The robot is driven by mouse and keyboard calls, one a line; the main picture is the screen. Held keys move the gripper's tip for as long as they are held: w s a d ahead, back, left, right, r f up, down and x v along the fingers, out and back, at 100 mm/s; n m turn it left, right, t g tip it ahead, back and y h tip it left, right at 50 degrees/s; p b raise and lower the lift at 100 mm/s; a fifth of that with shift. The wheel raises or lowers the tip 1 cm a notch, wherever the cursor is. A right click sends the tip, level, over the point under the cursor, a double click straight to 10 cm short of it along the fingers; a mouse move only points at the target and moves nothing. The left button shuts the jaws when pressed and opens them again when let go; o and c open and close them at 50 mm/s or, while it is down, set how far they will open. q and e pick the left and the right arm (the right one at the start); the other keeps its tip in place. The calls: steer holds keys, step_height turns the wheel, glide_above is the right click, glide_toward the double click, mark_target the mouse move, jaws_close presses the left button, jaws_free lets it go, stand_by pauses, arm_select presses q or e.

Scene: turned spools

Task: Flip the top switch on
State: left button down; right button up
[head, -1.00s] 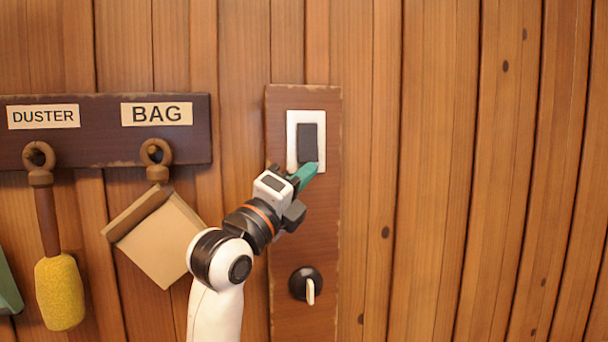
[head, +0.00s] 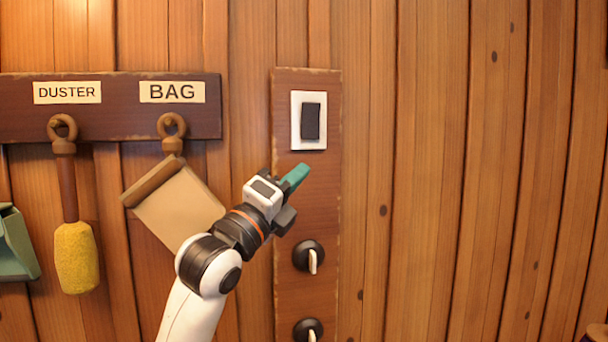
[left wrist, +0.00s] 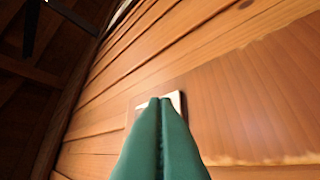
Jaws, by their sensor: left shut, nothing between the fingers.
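The top switch (head: 311,121) is a black rocker in a white plate (head: 296,122), near the top of a dark wooden board (head: 300,215) on the wall. My left gripper (head: 296,177) is shut and empty, its green fingertips just below the switch plate and apart from it in the head view. In the left wrist view the green fingers (left wrist: 160,135) lie together and hide most of the plate (left wrist: 175,101); the rocker is hidden there. I cannot tell from these frames whether the switch is on. My right gripper is in neither view.
Two black knobs with pale levers, an upper one (head: 309,257) and a lower one (head: 308,330), sit below on the board. To the left, a rail (head: 110,120) holds a hanging yellow duster (head: 76,257) and a tan bag (head: 178,207). The wall to the right is clear.

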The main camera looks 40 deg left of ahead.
arm_select(q)
steer(key=s+a+f+b, duration=0.1)
steer(key=s+f+b, duration=0.1)
steer(key=s+f, duration=0.2)
steer(key=shift+a+f+b, duration=0.15)
steer(key=shift+a+b, duration=0.2)
steer(key=shift+b, duration=0.05)
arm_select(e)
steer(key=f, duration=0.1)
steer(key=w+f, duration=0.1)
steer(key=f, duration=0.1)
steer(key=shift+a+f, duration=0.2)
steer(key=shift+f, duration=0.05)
arm_select(q)
steer(key=shift+d, duration=0.1)
